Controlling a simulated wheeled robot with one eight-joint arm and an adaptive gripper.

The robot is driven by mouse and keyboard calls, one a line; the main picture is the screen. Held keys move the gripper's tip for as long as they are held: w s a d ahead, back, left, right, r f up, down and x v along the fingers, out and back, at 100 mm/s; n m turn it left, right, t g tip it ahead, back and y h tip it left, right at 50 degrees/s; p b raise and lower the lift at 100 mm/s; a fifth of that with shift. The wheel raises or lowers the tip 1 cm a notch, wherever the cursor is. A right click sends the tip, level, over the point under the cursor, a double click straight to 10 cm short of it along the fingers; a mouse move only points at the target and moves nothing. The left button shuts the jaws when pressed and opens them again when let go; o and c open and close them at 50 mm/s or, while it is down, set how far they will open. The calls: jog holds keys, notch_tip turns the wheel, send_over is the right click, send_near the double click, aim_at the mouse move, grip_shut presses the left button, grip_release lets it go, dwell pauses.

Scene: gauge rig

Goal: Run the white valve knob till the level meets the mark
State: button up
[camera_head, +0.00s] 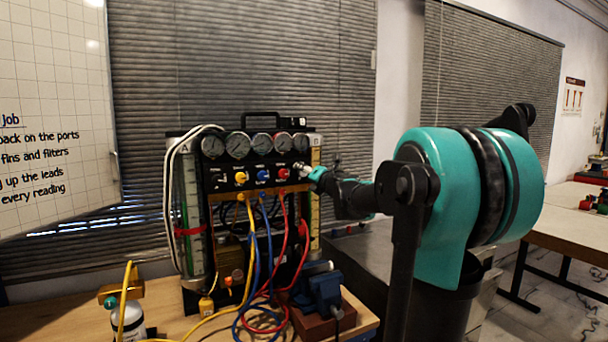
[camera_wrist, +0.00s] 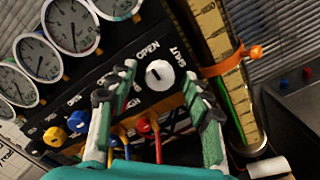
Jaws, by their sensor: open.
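The white valve knob (camera_wrist: 159,75) sits on the black panel between the words OPEN and SHUT, with a dark pointer line on its face. My gripper (camera_wrist: 161,80) is open, with one finger on each side of the knob; I cannot tell whether either touches it. In the head view my gripper (camera_head: 312,173) is at the panel's right end and largely hides the knob. The right scaled tube (camera_wrist: 212,33) carries an orange mark band (camera_wrist: 234,61). Green shows inside the tube below the band; the exact level is unclear.
Several dial gauges (camera_head: 262,145) line the panel top. Yellow (camera_wrist: 78,122), blue and red plugs with hoses hang below. A left tube (camera_head: 190,190) has a red band. A blue vise (camera_head: 324,290) stands below my arm. A bottle (camera_head: 125,318) stands at the bench's left.

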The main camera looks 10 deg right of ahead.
jog(key=shift+w+a, duration=0.2)
jog(key=shift+w, duration=0.35)
jog(key=shift+c, duration=0.6)
grip_shut()
